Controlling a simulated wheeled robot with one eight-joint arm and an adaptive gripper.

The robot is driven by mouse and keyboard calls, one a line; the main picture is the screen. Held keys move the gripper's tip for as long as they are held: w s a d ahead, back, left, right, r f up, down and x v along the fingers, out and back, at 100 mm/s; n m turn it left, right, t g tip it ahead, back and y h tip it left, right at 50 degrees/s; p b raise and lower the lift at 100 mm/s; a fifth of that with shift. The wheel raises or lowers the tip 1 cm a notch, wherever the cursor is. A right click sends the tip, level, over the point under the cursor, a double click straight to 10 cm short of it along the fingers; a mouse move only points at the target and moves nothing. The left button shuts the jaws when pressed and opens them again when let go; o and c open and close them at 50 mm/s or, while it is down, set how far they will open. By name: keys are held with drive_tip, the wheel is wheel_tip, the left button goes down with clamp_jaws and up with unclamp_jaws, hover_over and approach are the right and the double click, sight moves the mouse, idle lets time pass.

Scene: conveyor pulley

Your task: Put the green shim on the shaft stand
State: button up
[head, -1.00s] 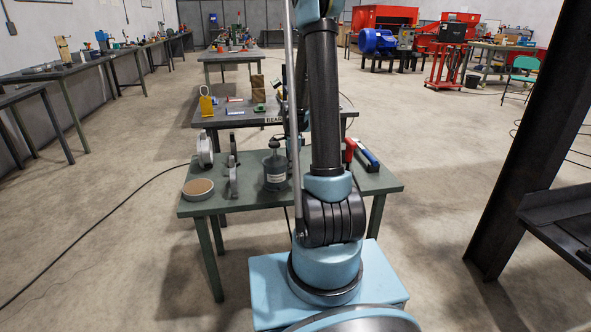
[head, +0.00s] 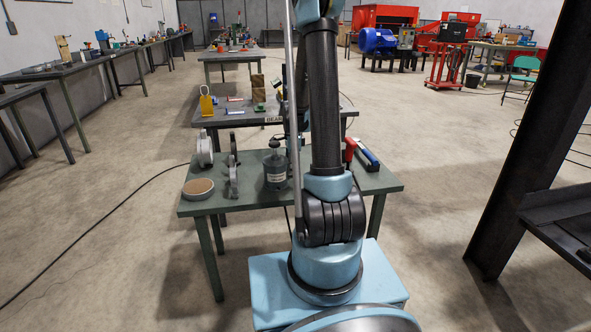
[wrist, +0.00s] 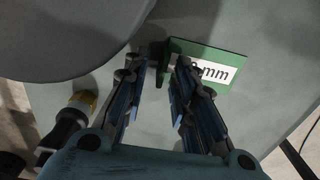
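The green shim (wrist: 213,73), a flat plate with a white label ending in "mm", shows in the wrist view just beyond my fingertips. My gripper (wrist: 162,66) has a gap between its fingers, and the shim's left edge lies near that gap. The right finger covers part of the shim; whether either finger touches it I cannot tell. In the head view my arm hides the gripper and the shim. A dark grey labelled cylinder with a knob (head: 275,170) stands on the green table; I cannot tell if it is the shaft stand.
A large dark rounded shape (wrist: 70,35) fills the wrist view's upper left. A yellow-and-black object (wrist: 78,108) lies at left. A dark column stands right.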

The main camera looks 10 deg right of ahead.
wheel_tip(320, 180, up, 11)
drive_tip(key=s+a+r+n, duration=0.1)
drive_tip(key=s+r+n, duration=0.4)
drive_tip(key=s, duration=0.5)
drive_tip(key=s+f+n+t, duration=0.1)
drive_tip(key=s+n, duration=0.5)
drive_tip(key=s, duration=0.6)
drive_tip(key=s+f+n+t, duration=0.1)
drive_tip(key=s+f+n, duration=0.3)
drive_tip(key=s+n, duration=0.3)
drive_tip(key=s, duration=0.4)
drive_tip(key=shift+s+f, duration=0.25)
drive_tip(key=shift+s, duration=0.1)
drive_tip(key=shift+a, duration=0.15)
